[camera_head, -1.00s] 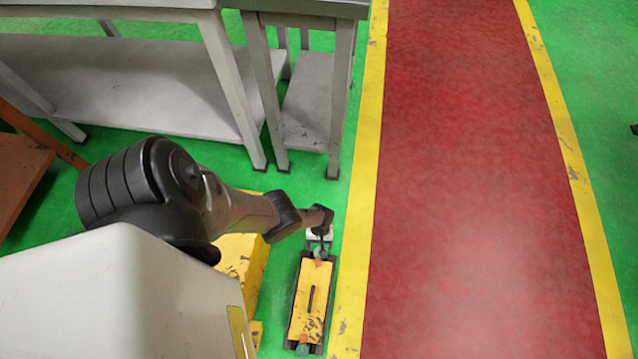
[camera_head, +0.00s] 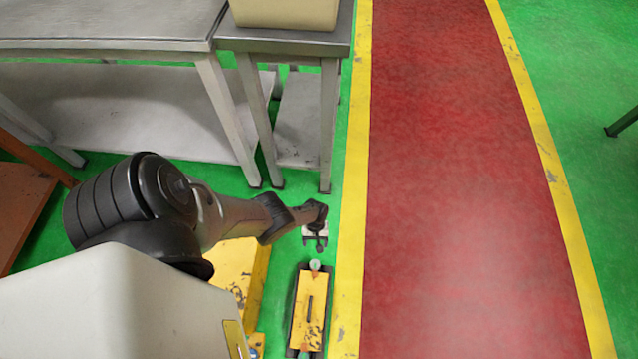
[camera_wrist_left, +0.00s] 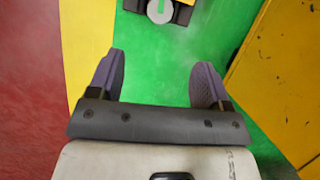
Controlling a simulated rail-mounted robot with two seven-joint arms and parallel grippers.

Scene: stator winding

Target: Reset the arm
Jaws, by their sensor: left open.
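My left arm comes in from the left in the head view, and its left gripper (camera_head: 315,245) hangs low over the green floor. It is just beyond the far end of a narrow yellow unit with dark edges (camera_head: 310,305). In the left wrist view my left gripper (camera_wrist_left: 158,78) has its two purple-grey finger pads wide apart, with only green floor between them. A dark end piece with a pale round disc (camera_wrist_left: 160,10) shows at the top there, apart from the fingers. My right gripper is in neither view.
A grey table (camera_head: 105,42) and a smaller grey stand (camera_head: 285,40) bearing a beige box (camera_head: 285,12) are at the upper left. An orange frame (camera_head: 22,205) is at the far left. A red walkway (camera_head: 450,180) with yellow borders lies open to the right.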

